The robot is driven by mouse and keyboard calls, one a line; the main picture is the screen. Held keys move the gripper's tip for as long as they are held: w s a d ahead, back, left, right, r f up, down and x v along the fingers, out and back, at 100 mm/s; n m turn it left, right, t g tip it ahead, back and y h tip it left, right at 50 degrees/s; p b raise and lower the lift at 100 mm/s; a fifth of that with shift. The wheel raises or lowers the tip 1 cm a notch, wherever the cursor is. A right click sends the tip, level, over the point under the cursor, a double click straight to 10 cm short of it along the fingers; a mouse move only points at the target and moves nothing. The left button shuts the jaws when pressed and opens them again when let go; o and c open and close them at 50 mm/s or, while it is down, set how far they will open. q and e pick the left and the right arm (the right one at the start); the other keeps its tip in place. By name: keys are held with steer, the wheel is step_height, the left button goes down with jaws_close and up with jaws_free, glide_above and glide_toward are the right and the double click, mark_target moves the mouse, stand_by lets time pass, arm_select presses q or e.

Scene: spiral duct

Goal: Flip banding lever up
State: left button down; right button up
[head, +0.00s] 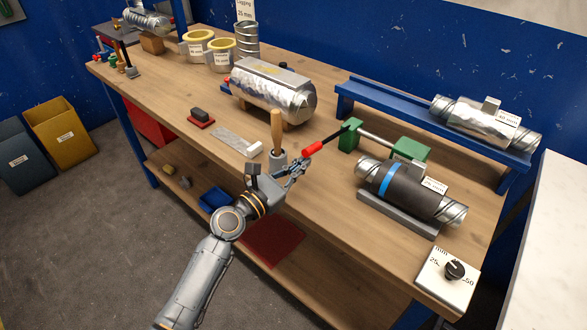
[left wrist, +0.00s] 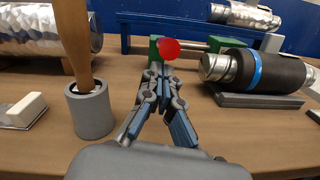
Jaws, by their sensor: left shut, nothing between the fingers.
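The banding tool has two green blocks (head: 410,149) joined by a metal rod on the bench. Its black lever (head: 333,138) slants out toward the bench front and ends in a red grip (head: 312,148). In the left wrist view the round end of the red grip (left wrist: 169,49) shows just above my fingertips, in front of a green block (left wrist: 155,46). My left gripper (head: 303,164) is shut and empty, close to the red grip on its near side; I cannot tell whether they touch. It also shows in the left wrist view (left wrist: 160,72). My right gripper is out of view.
A wooden handle (head: 277,131) stands in a grey cup beside my left gripper. A dark duct with a blue band (head: 385,181) rests on a grey cradle to the right. A silver-wrapped duct (head: 280,95) lies behind. A dial box (head: 448,277) sits at the right corner.

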arm_select(q)
steer(key=shift+d+r, duration=0.1)
steer(key=shift+r, duration=0.05)
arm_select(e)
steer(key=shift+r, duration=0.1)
arm_select(q)
steer(key=shift+r, duration=0.1)
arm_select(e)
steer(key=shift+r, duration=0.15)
